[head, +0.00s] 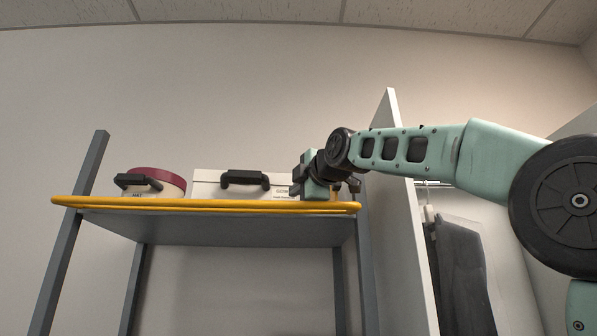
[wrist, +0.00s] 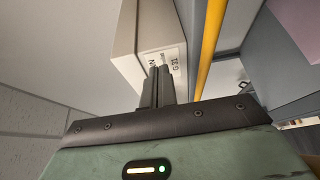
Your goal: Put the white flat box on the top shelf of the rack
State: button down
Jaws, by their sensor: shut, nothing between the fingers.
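The white flat box (head: 210,183) sits on the top shelf of the rack (head: 200,206), with its black handle facing front. In the wrist view the box (wrist: 125,45) shows its labelled end close beyond my fingertips. My gripper (head: 298,180) is at the right end of the box, just above the shelf's yellow front edge. In the wrist view my gripper (wrist: 158,72) has its fingers together, with nothing held between them. The fingertips overlap the box's label in the picture; whether they touch it I cannot tell.
A round hat box (head: 158,178) with a dark red lid stands on the shelf left of the white box. The yellow rail (wrist: 210,40) runs along the shelf's front. Right of the rack are a tall white panel (head: 405,220) and dark hanging garments (head: 462,270).

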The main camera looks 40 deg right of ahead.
jog(key=shift+w+d, duration=0.45)
jog(key=shift+d, duration=0.05)
